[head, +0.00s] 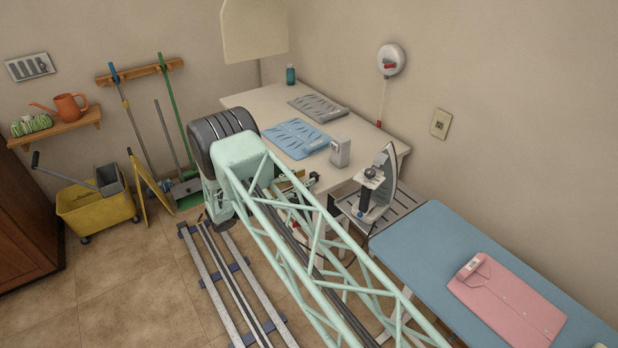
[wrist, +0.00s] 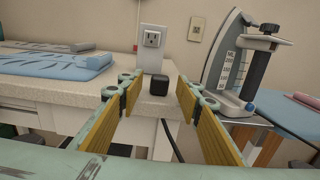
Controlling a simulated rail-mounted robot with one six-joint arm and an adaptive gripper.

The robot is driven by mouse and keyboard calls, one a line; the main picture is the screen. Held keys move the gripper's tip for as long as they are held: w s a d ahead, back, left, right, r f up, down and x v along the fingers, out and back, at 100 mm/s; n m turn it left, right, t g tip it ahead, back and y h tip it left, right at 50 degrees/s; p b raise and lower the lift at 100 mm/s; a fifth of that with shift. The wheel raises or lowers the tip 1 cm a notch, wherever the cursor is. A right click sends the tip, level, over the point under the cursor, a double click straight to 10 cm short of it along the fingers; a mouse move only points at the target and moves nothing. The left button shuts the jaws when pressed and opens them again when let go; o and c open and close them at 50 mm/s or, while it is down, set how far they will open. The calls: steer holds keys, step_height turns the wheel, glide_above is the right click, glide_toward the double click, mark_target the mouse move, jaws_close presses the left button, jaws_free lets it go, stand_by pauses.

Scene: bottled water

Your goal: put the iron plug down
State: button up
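The black iron plug (wrist: 159,87) sits at the front edge of the white table (wrist: 120,106) in the wrist view. My gripper (wrist: 158,95) is open, with a yellow-padded finger on each side of the plug and a gap on both sides. A dark cord (wrist: 174,140) hangs below the table edge beyond the fingers. The iron (wrist: 226,55) stands upright to the right; it also shows in the head view (head: 385,180). In the head view my arm hides much of the gripper area, and I cannot make out the plug there.
A grey outlet box (wrist: 153,42) stands on the table behind the plug. A blue folded garment (head: 296,138) and a grey one (head: 318,108) lie on the table. A blue ironing board (head: 420,250) with a pink shirt (head: 506,300) is at the right.

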steer(key=v, duration=0.9)
stand_by(0.8)
